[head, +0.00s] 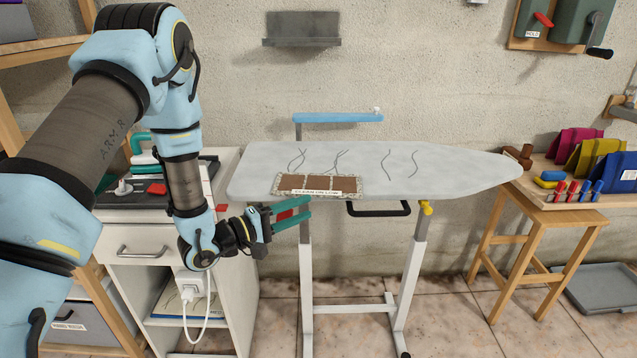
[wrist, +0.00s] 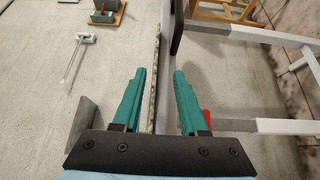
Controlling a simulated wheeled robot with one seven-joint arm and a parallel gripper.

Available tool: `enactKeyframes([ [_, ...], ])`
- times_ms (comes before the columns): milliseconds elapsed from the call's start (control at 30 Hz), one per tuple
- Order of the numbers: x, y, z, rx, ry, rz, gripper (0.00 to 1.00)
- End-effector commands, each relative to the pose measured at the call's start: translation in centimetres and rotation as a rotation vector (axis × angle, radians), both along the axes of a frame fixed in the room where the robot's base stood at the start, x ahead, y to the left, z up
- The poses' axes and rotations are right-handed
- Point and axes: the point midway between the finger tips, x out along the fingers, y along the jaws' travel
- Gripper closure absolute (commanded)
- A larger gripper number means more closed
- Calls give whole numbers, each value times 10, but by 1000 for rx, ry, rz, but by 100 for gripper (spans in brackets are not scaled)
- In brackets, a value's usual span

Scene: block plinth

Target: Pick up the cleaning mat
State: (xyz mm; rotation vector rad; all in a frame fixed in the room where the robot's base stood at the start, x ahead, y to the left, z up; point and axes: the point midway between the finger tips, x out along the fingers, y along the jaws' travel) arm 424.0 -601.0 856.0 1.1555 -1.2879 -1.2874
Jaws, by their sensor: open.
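The cleaning mat (head: 318,193) lies flat on the grey-white ironing board (head: 455,170), along its front edge left of the middle. It has a speckled border, brown panels and a printed label at the front. My gripper (head: 307,208) is open with green fingers, at the front edge of the board beside the mat. In the wrist view, the gripper (wrist: 160,72) has a thin speckled edge, seemingly the mat (wrist: 154,75), running between its fingers, with the board's pale side beside it. I cannot tell whether either finger touches it.
A yellow knob (head: 426,208) and a black handle (head: 378,209) are under the board. A blue sleeve arm (head: 338,118) stands behind it. A white cabinet (head: 135,240) is at the left, a wooden side table (head: 560,205) at the right.

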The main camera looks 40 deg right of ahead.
Motion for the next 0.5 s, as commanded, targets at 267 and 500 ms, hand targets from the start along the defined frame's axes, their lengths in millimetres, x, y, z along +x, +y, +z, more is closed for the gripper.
enactKeyframes([
  [267,-4,-33,11,1,-1,-3,57],
  [500,-4,-53,7,1,0,1,57],
])
